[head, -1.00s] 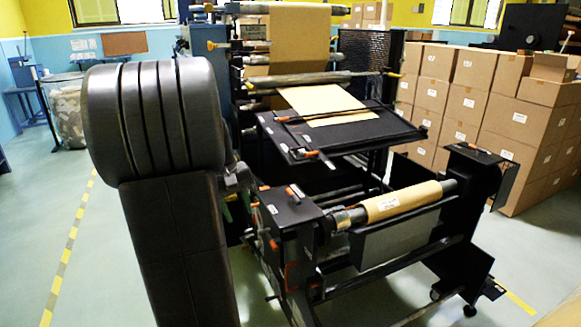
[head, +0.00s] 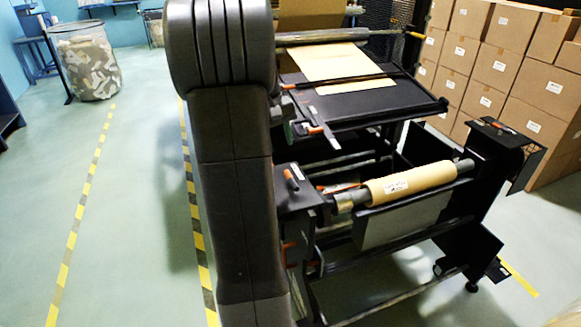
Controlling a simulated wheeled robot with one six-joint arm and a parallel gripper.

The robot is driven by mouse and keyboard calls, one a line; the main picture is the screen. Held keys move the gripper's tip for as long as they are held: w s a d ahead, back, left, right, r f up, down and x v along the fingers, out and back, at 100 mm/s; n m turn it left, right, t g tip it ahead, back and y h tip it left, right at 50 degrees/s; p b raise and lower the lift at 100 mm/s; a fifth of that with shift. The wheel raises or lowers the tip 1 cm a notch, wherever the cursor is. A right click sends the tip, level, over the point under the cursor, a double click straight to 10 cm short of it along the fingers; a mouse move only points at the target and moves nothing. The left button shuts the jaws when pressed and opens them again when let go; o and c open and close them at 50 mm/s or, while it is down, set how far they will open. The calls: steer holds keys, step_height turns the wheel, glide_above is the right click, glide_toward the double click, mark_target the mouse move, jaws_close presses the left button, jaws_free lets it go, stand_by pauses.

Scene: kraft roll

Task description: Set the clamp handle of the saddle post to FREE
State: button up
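The black machine has a post on its near left side (head: 300,200), with an orange-tipped handle (head: 291,181) on its flat top beside a small white label. A second post stands at the right (head: 487,160), with another orange handle (head: 491,123) on top. The label text is too small to read, so I cannot tell which handle setting is marked. A brown kraft roll (head: 415,180) on a grey shaft lies between the two posts. My gripper is not in view; my own dark arm fills the left middle and hides part of the left post.
A black table (head: 370,101) with a brown paper sheet (head: 330,62) sits above the roll. Stacked cartons (head: 510,85) stand at the right. A clear bin (head: 85,65) stands at the far left. The floor at the left, with yellow-black tape (head: 75,235), is clear.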

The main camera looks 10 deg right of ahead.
mark_target(288, 173)
steer(key=f, duration=0.3)
steer(key=d+f, duration=0.1)
steer(key=f, duration=0.3)
steer(key=d+f, duration=0.1)
steer(key=f, duration=0.2)
steer(key=shift+w+d+f, duration=0.1)
steer(key=shift+w+f, duration=0.15)
steer(key=shift+f, duration=0.15)
jaws_close()
